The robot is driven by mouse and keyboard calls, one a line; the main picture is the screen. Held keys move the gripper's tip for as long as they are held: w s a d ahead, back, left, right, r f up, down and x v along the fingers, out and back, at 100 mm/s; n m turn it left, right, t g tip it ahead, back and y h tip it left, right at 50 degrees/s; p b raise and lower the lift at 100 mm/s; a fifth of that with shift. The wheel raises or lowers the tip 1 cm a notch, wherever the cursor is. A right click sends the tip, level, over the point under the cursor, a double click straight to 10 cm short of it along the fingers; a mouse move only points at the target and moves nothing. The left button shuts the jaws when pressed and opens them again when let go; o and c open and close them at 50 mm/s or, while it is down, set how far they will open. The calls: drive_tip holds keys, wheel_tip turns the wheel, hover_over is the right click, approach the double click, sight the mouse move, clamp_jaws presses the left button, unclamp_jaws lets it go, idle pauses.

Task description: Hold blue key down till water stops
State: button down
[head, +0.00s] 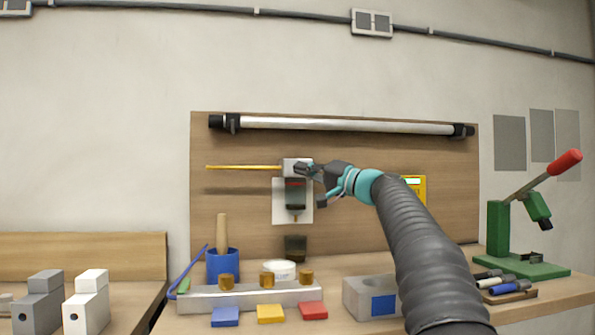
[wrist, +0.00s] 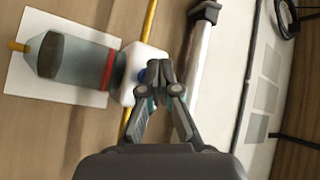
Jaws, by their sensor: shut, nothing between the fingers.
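A small blue part, seemingly the blue key (wrist: 142,75), shows on the white housing (wrist: 133,92) in the wrist view, partly hidden behind my fingers. My gripper (wrist: 160,72) is shut and empty, its fingertips right at the blue part; I cannot tell whether they press it. In the head view my gripper (head: 306,168) is at the white housing (head: 291,165) on the wooden board. A dark bowl with a red ring (head: 295,194) hangs under the housing, with a yellowish tip at its lower end. I cannot make out any water.
A yellow rod (head: 240,167) runs left from the housing. A dark cup (head: 295,248) sits below it. A blue pad (head: 225,316), yellow pad (head: 270,313) and red pad (head: 312,310) lie at the bench front. A green lever press (head: 520,240) stands right. A long light tube (head: 345,126) crosses above.

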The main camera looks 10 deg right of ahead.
drive_tip(key=shift+s+b, duration=0.35)
drive_tip(key=shift+s, duration=0.2)
drive_tip(key=s+b, duration=0.3)
drive_tip(key=s, duration=0.2)
drive_tip(key=shift+b, duration=0.35)
idle(0.4)
